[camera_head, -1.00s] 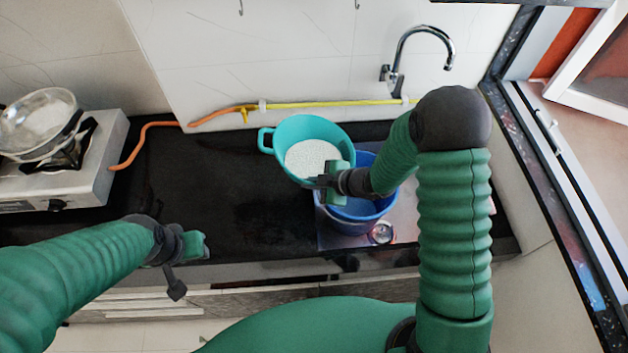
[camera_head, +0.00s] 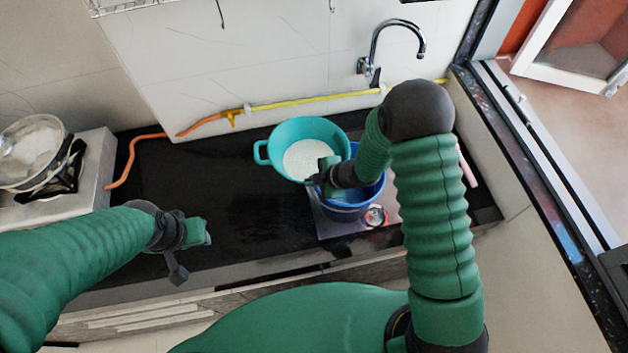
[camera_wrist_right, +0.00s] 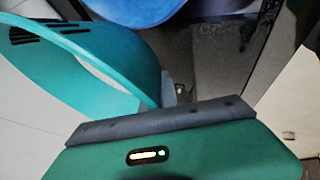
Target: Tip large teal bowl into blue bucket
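The large teal bowl (camera_head: 290,135) holds a white grainy content (camera_head: 308,158) and has a loop handle on its left. It overlaps the upper left of the blue bucket (camera_head: 350,208) in the head view. My right gripper (camera_head: 328,172) is at the bowl's right edge and appears shut on it; the exact grip is hidden. The right wrist view shows the bowl's teal side and curved rim (camera_wrist_right: 135,75) at the left and the bucket's blue (camera_wrist_right: 140,8) at the top. My left gripper (camera_head: 200,232) hangs apart over the counter's front, with no object visible in it.
The bucket stands on a metallic plate (camera_head: 330,228) on the black counter (camera_head: 200,170). A tap (camera_head: 372,62) and yellow-orange hose (camera_head: 300,102) run along the back. The counter's middle is clear.

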